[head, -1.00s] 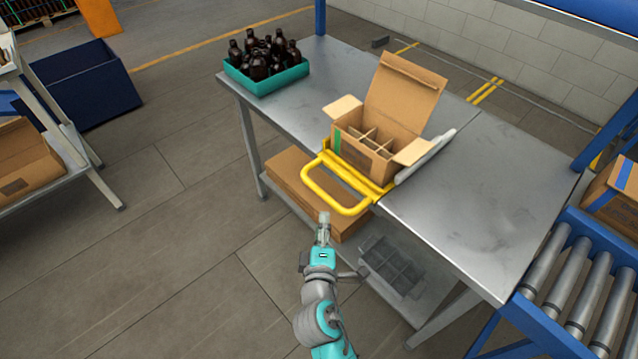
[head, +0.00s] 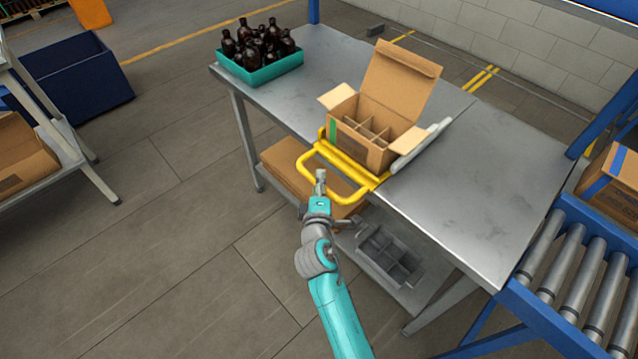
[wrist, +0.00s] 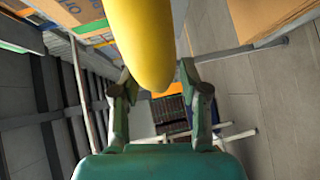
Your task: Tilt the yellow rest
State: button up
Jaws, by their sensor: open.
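The yellow rest (head: 345,160) is fixed at the front edge of the metal table, and its looped handle (head: 303,172) sticks out over the edge. An open cardboard box (head: 365,144) with dividers stands behind it on the table. My gripper (head: 321,176) is at the front bar of the handle. In the wrist view the yellow bar (wrist: 143,45) reaches in between the two open fingers of my gripper (wrist: 160,92). I cannot tell whether the fingers touch it.
A teal tray (head: 262,76) of amber bottles (head: 258,45) stands at the table's far left. Flat cardboard (head: 272,165) and a grey divided crate (head: 388,258) lie on the lower shelf. A roller conveyor (head: 560,290) is at the right. The table's right part (head: 470,205) is clear.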

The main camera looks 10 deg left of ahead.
grip_shut()
jog(key=shift+w+d+f, duration=0.15)
jog(key=shift+f, duration=1.4)
grip_release()
jog(key=s+d+r, duration=0.1)
jog(key=s, duration=1)
jog(key=shift+s+d+r, duration=0.25)
jog(key=shift+s+r, duration=0.1)
jog(key=shift+s, duration=0.05)
